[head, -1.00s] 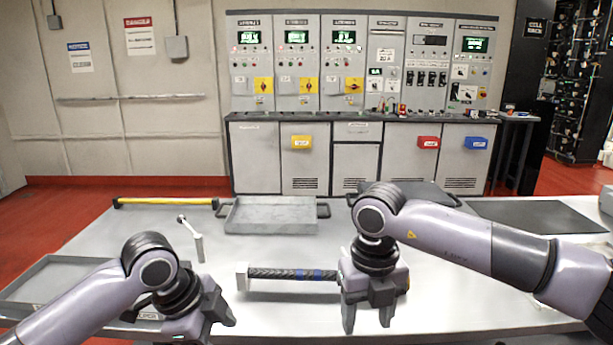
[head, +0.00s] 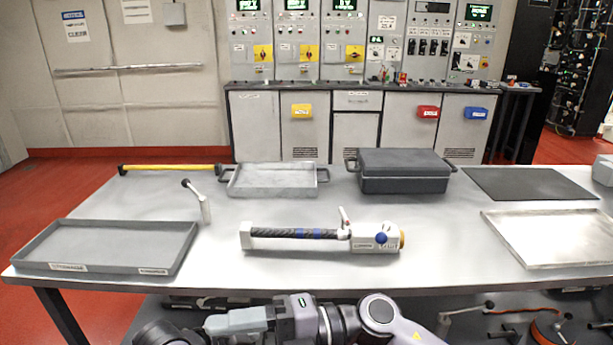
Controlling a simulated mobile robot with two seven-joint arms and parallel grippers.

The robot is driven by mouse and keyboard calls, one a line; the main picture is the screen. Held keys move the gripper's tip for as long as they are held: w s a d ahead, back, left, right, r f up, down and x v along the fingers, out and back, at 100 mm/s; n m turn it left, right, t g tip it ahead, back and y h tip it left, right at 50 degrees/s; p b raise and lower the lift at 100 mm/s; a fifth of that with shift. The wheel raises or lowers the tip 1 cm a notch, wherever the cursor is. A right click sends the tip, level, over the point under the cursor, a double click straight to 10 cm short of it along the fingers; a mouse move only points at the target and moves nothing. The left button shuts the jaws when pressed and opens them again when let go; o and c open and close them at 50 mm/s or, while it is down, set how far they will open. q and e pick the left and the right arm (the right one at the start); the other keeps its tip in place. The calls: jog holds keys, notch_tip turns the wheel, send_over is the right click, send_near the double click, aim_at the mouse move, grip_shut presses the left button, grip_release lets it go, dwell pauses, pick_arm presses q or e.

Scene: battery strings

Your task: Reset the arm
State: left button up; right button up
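My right arm comes in from the right along the bottom edge, in front of the table's front edge. Its gripper (head: 235,321) points left there and is seen from above. Its fingertips are not clear, so I cannot tell open from shut. A dark rounded arm part at the bottom left is probably mine; my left gripper is not in view. A tool with a black-and-blue braided handle and a white head with a blue knob (head: 322,238) lies on the table, apart from both arms.
The grey table (head: 400,282) holds a left tray (head: 105,235), a back tray (head: 272,178), a lidded dark case (head: 403,172), a black mat (head: 528,184), a right tray (head: 550,236), a yellow bar (head: 170,168) and a small handled tool (head: 203,204). A lower shelf carries cable and tools.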

jog(key=w+d+f+m+t+h, duration=0.4)
jog(key=d+m+t, duration=0.3)
jog(key=m+t, duration=0.4)
jog(key=w+d+f+m+t+h, duration=0.3)
jog(key=d+f+m+t, duration=0.2)
jog(key=d+m+t, duration=0.65)
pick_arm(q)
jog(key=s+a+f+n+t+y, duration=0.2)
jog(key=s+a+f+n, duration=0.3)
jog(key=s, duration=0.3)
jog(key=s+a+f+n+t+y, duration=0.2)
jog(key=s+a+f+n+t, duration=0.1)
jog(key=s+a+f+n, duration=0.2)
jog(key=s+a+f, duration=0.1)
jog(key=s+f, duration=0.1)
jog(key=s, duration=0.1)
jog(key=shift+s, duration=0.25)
pick_arm(e)
jog(key=s+d+f+m+g+h, duration=0.4)
jog(key=s+f, duration=0.3)
jog(key=f, duration=0.2)
jog(key=s+d+f+m+g+h, duration=0.4)
jog(key=s+d+f+m+h, duration=0.1)
jog(key=f, duration=0.5)
jog(key=shift+s+d+f+m, duration=0.2)
jog(key=shift+s+d+m, duration=0.55)
jog(key=shift+s+d, duration=0.4)
jog(key=shift+s+a, duration=0.1)
jog(key=shift+a, duration=0.05)
